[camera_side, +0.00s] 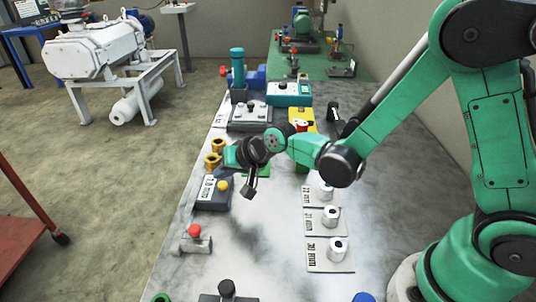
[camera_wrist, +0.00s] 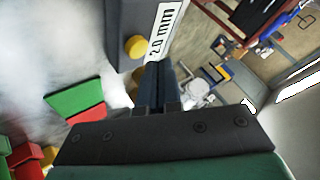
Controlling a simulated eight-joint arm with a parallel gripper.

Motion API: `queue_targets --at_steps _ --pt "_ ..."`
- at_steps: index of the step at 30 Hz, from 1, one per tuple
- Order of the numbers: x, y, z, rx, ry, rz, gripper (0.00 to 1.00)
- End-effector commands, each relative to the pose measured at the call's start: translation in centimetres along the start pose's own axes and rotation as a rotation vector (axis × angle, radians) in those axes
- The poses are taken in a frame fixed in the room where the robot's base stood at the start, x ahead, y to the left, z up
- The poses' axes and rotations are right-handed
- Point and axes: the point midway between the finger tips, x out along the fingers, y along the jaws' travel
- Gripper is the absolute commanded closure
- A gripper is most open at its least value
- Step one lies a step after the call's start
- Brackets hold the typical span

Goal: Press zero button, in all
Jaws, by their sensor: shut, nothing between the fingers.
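A dark grey box (camera_side: 213,193) with a white "mm" display stands at the left part of the table. A round yellow button (camera_side: 223,185) sits on it. In the wrist view the box (camera_wrist: 118,20) has a display (camera_wrist: 165,30) that reads 2.0 mm, with the yellow button (camera_wrist: 135,47) beside it. My gripper (camera_side: 250,193) is shut and empty, pointing down just right of the box, apart from the button. In the wrist view my gripper (camera_wrist: 158,75) lies close to the button's lower right. No label marks any button as zero.
Labelled plates with metal cylinders (camera_side: 332,217) stand to the right. A red-topped valve (camera_side: 195,238) stands in front of the box. Brass-coloured fittings (camera_side: 213,155) and a grey block (camera_side: 250,117) stand behind. The table (camera_side: 240,255) is clear in the front middle.

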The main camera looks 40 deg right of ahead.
Motion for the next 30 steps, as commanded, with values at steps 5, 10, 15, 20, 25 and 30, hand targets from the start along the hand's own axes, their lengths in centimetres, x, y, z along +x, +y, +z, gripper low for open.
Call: queue_targets --at_steps 5,10,15,20,25,30 --pt "0.0 0.0 0.0 0.0 0.0 0.0 1.0" --pt "0.0 0.0 0.0 0.0 0.0 0.0 1.0" --pt "0.0 0.0 0.0 0.0 0.0 0.0 1.0" --pt "0.01 0.0 0.0 0.0 0.0 0.0 1.0" --pt "0.27 0.19 0.18 0.0 0.0 0.0 1.0" --pt "0.6 0.43 0.43 0.0 0.0 0.0 1.0"
